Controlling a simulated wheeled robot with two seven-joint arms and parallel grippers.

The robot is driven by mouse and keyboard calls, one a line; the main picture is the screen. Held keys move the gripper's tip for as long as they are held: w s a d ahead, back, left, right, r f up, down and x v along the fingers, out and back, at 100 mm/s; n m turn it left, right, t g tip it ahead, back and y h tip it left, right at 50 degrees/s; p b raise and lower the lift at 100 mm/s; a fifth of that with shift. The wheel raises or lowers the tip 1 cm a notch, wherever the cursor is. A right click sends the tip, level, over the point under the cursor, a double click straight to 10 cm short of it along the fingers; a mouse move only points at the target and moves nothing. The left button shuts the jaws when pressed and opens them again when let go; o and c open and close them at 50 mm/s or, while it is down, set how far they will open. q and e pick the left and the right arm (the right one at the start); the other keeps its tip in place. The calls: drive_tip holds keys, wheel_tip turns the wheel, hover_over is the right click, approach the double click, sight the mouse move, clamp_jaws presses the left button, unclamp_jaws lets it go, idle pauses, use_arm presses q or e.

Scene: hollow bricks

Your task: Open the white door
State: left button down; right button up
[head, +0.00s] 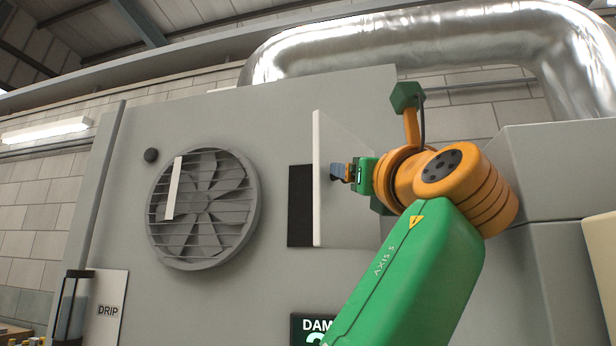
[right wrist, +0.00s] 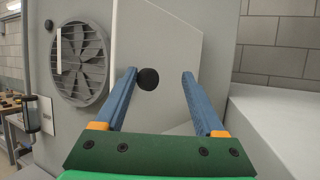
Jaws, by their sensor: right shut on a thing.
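The white door (head: 335,220) is a plain white panel on a large grey housing in the head view. It stands partly open, its left edge swung out from the housing, and a dark opening (head: 300,205) shows to its left. My right gripper (head: 338,171) is at the front face of the door. In the right wrist view the door (right wrist: 175,40) fills the middle, with a round black knob (right wrist: 149,79) on it. My left gripper is not in view.
A round fan (head: 203,208) with a pale strip is left of the door. A small black knob (head: 151,155) is above it. A DRIP sign (head: 108,309) and a partly hidden display (head: 312,324) are lower down. Grey boxes (head: 560,170) stand close on the right.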

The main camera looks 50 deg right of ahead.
drive_tip(key=s+a+r+p, duration=0.8)
drive_tip(key=a+r, duration=0.3)
drive_tip(key=r, duration=0.2)
drive_tip(key=shift+a, duration=0.25)
drive_tip(key=shift+f, duration=0.1)
drive_tip(key=shift+c, duration=0.3)
